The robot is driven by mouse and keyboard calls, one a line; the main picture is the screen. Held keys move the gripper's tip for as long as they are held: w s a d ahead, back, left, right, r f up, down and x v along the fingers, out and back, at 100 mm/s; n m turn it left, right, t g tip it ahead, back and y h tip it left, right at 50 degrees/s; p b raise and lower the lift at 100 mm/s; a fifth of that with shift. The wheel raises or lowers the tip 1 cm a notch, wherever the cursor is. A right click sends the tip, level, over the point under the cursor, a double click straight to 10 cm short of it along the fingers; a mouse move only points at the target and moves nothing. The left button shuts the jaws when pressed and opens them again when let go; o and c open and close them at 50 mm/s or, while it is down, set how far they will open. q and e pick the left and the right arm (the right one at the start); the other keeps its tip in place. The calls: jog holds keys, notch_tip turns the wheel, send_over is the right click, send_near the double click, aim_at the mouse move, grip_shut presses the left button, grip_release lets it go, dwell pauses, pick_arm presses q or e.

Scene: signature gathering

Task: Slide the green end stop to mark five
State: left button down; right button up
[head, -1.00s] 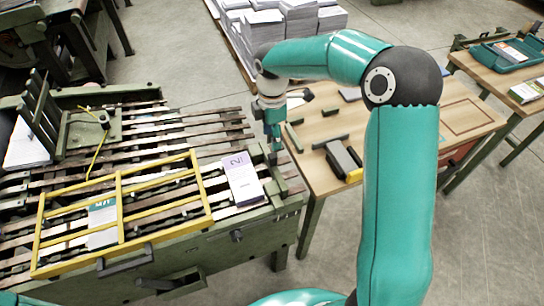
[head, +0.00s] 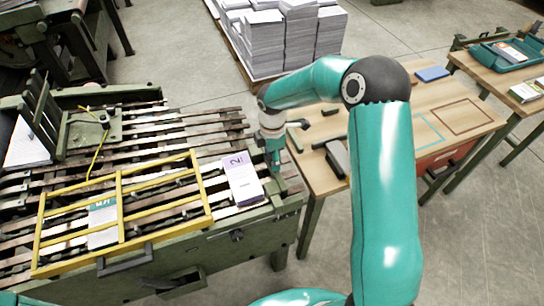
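The green end stop (head: 272,188) appears to be the dark green piece at the right end of the slatted machine bed (head: 222,129), just right of a white and purple printed sheet stack (head: 241,180). My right gripper (head: 274,172) points down at the end stop's upper part. It is close to or touching it; I cannot tell which. The fingers are small and seen from behind, so whether they are open or shut is unclear. No numbered mark is readable. My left gripper is not in view.
A yellow frame guard (head: 119,205) covers the bed's left front, over a teal-and-white sheet (head: 102,222). A wooden table (head: 400,115) stands right of the machine, with dark tools and a blue pad (head: 432,73). Paper stacks (head: 285,40) stand behind.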

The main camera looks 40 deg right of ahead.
grip_shut()
jog(key=shift+s+d, duration=0.2)
jog(key=shift+d, duration=0.6)
jog(key=shift+s+d, duration=0.15)
jog(key=shift+d, duration=0.65)
jog(key=shift+o, duration=1.3)
grip_release()
jog(key=shift+a, duration=0.1)
jog(key=shift+r, duration=0.1)
notch_tip(320, 180, up, 12)
